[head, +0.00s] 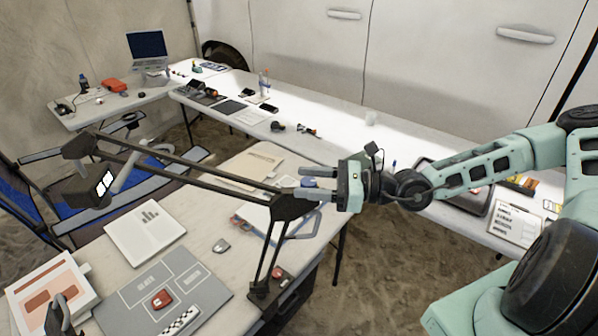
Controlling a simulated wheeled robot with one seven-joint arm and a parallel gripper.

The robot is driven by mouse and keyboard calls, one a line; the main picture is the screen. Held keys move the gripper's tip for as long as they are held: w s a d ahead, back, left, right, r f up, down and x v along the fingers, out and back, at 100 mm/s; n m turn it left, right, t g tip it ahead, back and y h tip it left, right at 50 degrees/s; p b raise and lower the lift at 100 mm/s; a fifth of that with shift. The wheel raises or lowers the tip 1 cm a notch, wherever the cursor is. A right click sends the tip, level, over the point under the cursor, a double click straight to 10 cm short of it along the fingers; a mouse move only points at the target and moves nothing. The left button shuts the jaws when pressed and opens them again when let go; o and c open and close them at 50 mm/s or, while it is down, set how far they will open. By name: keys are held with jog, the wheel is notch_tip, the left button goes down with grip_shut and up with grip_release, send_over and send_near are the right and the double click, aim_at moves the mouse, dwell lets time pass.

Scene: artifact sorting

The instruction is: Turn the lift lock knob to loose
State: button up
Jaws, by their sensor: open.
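A dark jointed stand (205,172) carries a boxy head with a lit panel (105,183) at its left end. Its elbow joint (293,207) is a black block, and two thin rods run down from it to a dark base (265,289) at the table edge. A small red part (277,272) shows at that base. I cannot make out for certain which part is the lift lock knob, or its setting. My gripper (304,183) is open and empty, its fingers pointing left. In the picture it lies just above the elbow joint; whether they touch is unclear.
The near table holds a grey mat (206,295) with a red device (162,299), white sheets, a clipboard and a small grey object (221,246). A long white table (400,135) runs behind, with small tools. A blue chair stands at left.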

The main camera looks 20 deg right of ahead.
jog(key=shift+p+x, duration=0.35)
jog(key=shift+x, duration=0.85)
jog(key=c, duration=1)
